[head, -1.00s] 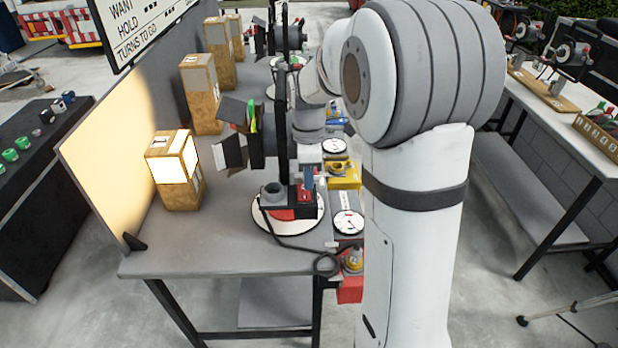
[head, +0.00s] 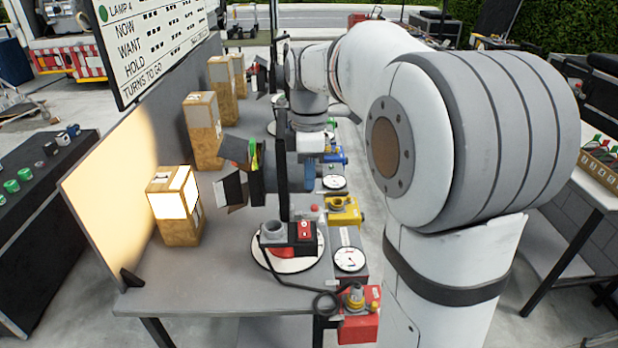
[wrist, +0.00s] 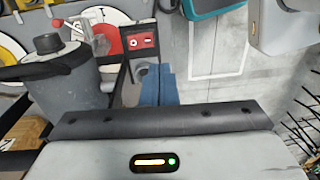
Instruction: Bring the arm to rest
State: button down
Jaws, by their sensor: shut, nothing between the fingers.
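My arm reaches forward over the right side of the grey table (head: 215,290). My gripper (head: 309,186) hangs at the arm's far end, just right of the nearest black lamp (head: 257,178). Its slim blue fingers point down, together and empty. In the wrist view the closed fingers of my gripper (wrist: 158,70) show with nothing between them. I cannot tell whether they touch anything; they look free.
The lamp's round white base (head: 258,252), a dial (head: 349,259), a yellow fixture (head: 343,211) and a red box (head: 360,328) crowd the table's right edge. A lit block (head: 175,205) stands left. A sign board (head: 160,45) rises behind.

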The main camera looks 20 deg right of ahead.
jog(key=s+f+m+t, duration=0.2)
jog(key=s+f+m, duration=0.1)
jog(key=s+m, duration=0.4)
jog(key=s+a+f+m+t, duration=0.1)
jog(key=s+f+m+t, duration=0.1)
jog(key=s+m, duration=0.6)
jog(key=s+f, duration=0.1)
jog(key=s, duration=0.2)
jog(key=shift+s+f, duration=0.25)
jog(key=shift+s, duration=0.05)
